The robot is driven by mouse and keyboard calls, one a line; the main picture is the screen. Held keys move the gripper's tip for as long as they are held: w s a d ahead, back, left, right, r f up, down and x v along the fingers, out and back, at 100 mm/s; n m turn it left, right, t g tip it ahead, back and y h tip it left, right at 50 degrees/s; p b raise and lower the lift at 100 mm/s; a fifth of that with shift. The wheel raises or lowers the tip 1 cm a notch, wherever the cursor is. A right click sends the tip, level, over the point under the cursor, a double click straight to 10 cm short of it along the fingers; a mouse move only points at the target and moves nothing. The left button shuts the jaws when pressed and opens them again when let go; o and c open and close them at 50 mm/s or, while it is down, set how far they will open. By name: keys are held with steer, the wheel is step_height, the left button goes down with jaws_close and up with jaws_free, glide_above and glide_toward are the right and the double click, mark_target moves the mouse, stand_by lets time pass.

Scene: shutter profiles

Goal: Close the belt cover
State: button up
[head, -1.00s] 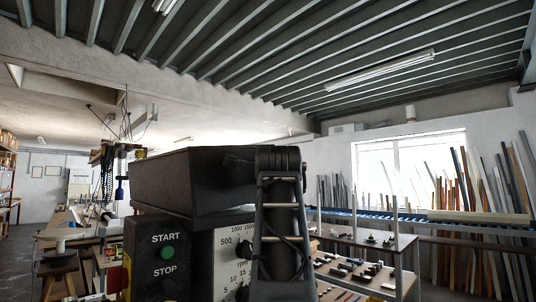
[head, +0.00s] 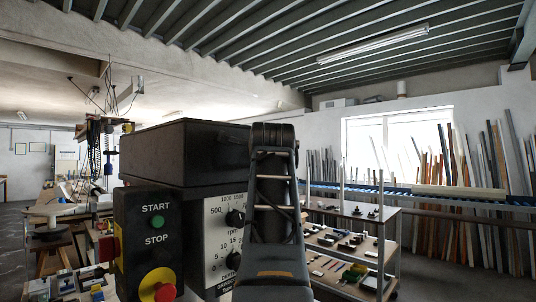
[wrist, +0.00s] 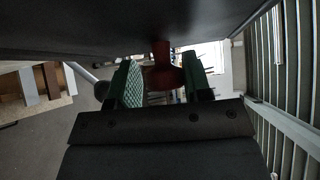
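The black belt cover (head: 185,153) sits on top of the drill machine in the head view. It looks nearly level there, and its far side is hidden. In the wrist view a large dark surface (wrist: 120,30), probably the cover, fills the top. A red knob (wrist: 161,66) shows beside its edge. My gripper (wrist: 160,80) is open, with one green-padded finger on each side of the knob. A gap shows on the left; whether the right finger touches the knob I cannot tell. In the head view my gripper is hidden behind my arm and the machine.
The START/STOP box (head: 150,245) with its red stop button (head: 158,287) stands at the machine's front left. A dial panel (head: 225,235) is beside it. A shelf cart (head: 350,240) with small parts stands to the right. Long profiles lean on the right wall.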

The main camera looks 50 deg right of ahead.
steer(key=o, duration=0.3)
steer(key=shift+d+f, duration=0.1)
steer(key=shift+d, duration=0.05)
steer(key=b+v, duration=0.2)
steer(key=v, duration=1.2)
steer(key=shift+b, duration=0.35)
steer(key=shift+w, duration=0.1)
